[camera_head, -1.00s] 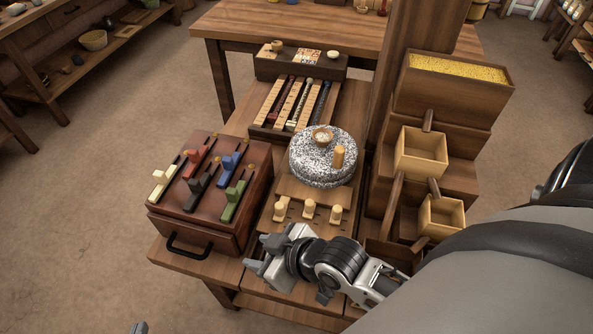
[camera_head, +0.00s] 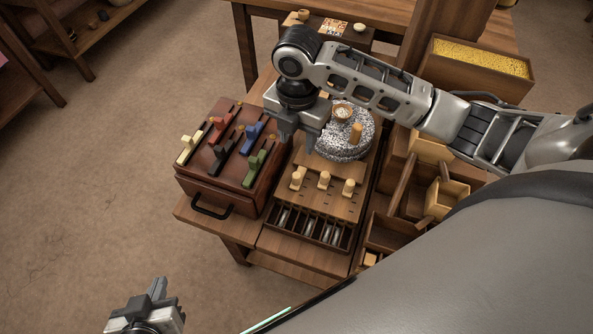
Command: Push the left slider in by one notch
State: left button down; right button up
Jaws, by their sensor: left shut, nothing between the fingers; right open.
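Three pale wooden slider knobs stand in a row on the wooden board (camera_head: 320,203) in front of the quern. The left slider (camera_head: 297,180) is at the left end, beside the middle slider (camera_head: 324,179) and the right slider (camera_head: 348,188). My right gripper (camera_head: 298,138) is open, pointing down above and behind the left slider, near the left edge of the speckled stone quern (camera_head: 345,148). It appears apart from the sliders. My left gripper (camera_head: 152,290) is shut and empty at the lower left, over the floor and well away from the sliders.
A dark red box (camera_head: 225,190) with several coloured levers stands left of the board. A slotted compartment (camera_head: 310,228) lies in front of it. Wooden bins (camera_head: 440,200) stand at the right. My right arm crosses above the quern. The floor at left is clear.

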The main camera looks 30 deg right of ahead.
aim_at(297, 175)
notch_tip(297, 175, down, 13)
jog(key=shift+f+b, duration=0.2)
jog(key=shift+b, duration=0.3)
jog(key=shift+c, duration=0.3)
